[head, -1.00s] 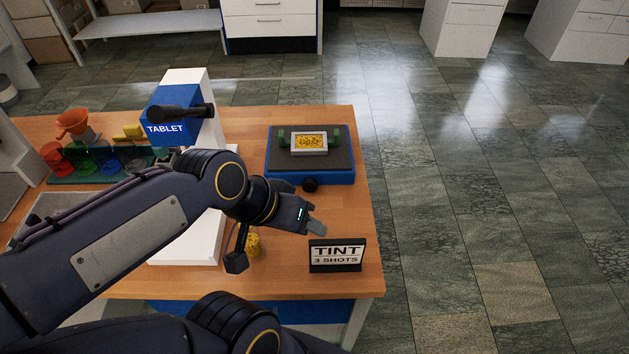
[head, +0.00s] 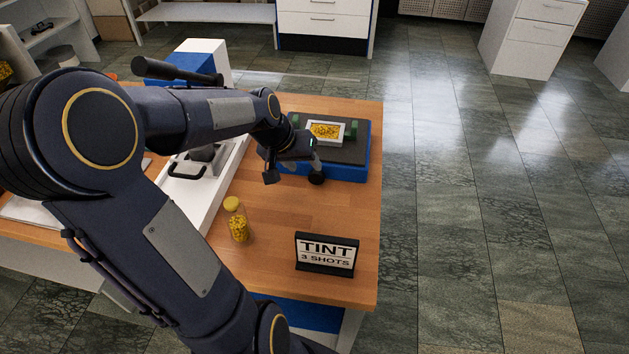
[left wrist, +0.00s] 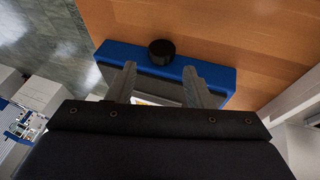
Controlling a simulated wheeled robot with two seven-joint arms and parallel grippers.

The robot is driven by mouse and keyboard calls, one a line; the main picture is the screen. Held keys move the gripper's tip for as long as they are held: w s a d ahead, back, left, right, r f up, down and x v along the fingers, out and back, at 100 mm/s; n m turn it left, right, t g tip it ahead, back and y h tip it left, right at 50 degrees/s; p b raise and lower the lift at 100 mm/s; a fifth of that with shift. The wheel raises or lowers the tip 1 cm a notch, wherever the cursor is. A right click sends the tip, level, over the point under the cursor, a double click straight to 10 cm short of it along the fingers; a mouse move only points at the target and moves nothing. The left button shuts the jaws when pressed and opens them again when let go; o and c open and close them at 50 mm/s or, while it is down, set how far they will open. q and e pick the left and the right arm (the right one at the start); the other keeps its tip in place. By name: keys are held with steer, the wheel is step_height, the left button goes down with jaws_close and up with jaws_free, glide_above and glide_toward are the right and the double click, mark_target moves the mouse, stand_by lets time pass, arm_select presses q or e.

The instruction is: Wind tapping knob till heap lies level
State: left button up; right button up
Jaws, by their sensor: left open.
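The tapping device is a blue box (head: 345,173) with a dark top. On it a white tray (head: 308,139) holds a heap of yellow pieces (head: 325,131) between green holders; I cannot tell how level the heap is. The black round knob (head: 316,179) is on the device's near side. My left gripper (head: 315,163) is just above and beside the knob. In the left wrist view its two fingers (left wrist: 160,82) are apart with nothing between them, and the knob (left wrist: 161,51) lies beyond the tips, against the blue box (left wrist: 218,76). My right gripper is not in view.
The table's right edge is close to the device.

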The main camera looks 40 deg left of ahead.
mark_target(315, 177)
arm_select(q)
steer(key=x, duration=0.8)
steer(key=shift+w+a, duration=0.1)
steer(key=shift+a, duration=0.15)
steer(key=c, duration=0.7)
